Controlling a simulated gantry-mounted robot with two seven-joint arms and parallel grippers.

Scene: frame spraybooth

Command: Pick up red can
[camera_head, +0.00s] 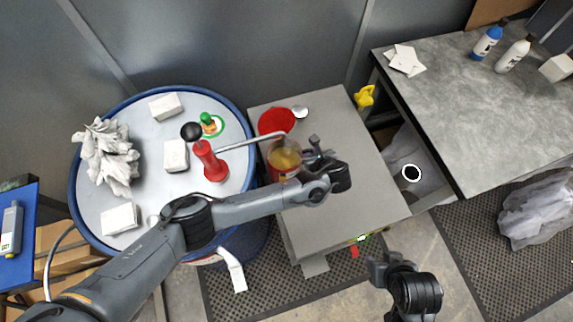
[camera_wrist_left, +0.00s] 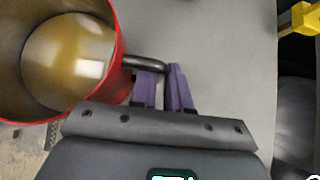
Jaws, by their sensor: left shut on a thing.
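The red can (camera_head: 284,163) stands upright over the small grey table, open at the top with yellowish liquid inside. It fills the left of the left wrist view (camera_wrist_left: 117,62), where a black handle (camera_wrist_left: 146,63) sticks out from its side. My left gripper (camera_head: 313,157) is to the right of the can. In the left wrist view its purple fingers (camera_wrist_left: 164,88) are closed on the handle. I cannot tell whether the can touches the table. My right gripper (camera_head: 393,262) is in front of the table, away from the can; its finger opening is unclear.
A red disc (camera_head: 275,121) and a spoon (camera_head: 300,112) lie behind the can on the grey table (camera_head: 345,200). A red pump (camera_head: 211,163) on the blue-rimmed drum (camera_head: 151,204) has a metal rod reaching over the can. A workbench (camera_head: 470,110) stands right.

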